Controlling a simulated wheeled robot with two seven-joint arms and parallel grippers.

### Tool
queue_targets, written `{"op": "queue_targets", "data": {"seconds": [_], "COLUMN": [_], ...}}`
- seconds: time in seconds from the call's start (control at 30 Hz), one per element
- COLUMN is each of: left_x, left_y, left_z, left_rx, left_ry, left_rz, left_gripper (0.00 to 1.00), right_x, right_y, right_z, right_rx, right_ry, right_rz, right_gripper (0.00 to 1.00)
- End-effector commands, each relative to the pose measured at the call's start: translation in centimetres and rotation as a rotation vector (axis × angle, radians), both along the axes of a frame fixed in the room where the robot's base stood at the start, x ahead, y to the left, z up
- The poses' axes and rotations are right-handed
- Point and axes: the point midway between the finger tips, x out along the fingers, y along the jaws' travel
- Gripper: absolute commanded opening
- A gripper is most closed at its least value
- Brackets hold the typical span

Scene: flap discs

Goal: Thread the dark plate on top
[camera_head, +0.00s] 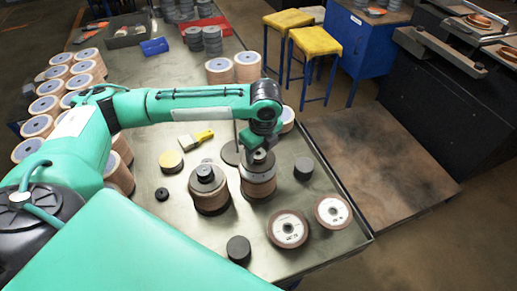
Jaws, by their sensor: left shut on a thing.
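My left gripper (258,152) reaches in from the left and points down over the right-hand stack of flap discs (258,182). It is shut on a dark plate (262,168) at the top of this stack. A black knob or post end shows between the fingers. The fingers partly hide the plate, and I cannot tell whether it rests fully on the discs. My right gripper is not in view.
A thin stand with a round dark base (230,154) is close left of the gripper. Black cylinders (303,168) (239,249) and two labelled discs (288,229) (333,211) lie nearby. Disc stacks line the table's left side.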

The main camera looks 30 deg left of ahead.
Motion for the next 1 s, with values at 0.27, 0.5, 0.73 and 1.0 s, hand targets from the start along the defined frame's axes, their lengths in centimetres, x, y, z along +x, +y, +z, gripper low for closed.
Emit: {"op": "queue_targets", "data": {"seconds": [0.27,0.5,0.73,1.0], "left_x": [0.0,0.1,0.0,0.1], "left_y": [0.0,0.0,0.0,0.0], "left_z": [-0.9,-2.2,-2.8,-2.8], "left_rx": [-0.001,0.0,0.0,0.0], "left_ry": [0.0,-0.001,0.0,0.0], "left_rz": [0.0,0.0,0.0,0.0], "left_gripper": [0.1,0.1,0.1,0.52], "right_x": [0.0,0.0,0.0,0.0], "right_y": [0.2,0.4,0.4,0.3], "right_z": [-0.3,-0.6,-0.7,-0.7], "right_rx": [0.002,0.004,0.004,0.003], "right_ry": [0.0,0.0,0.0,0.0], "right_rz": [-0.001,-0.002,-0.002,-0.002], "right_gripper": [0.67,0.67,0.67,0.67]}}
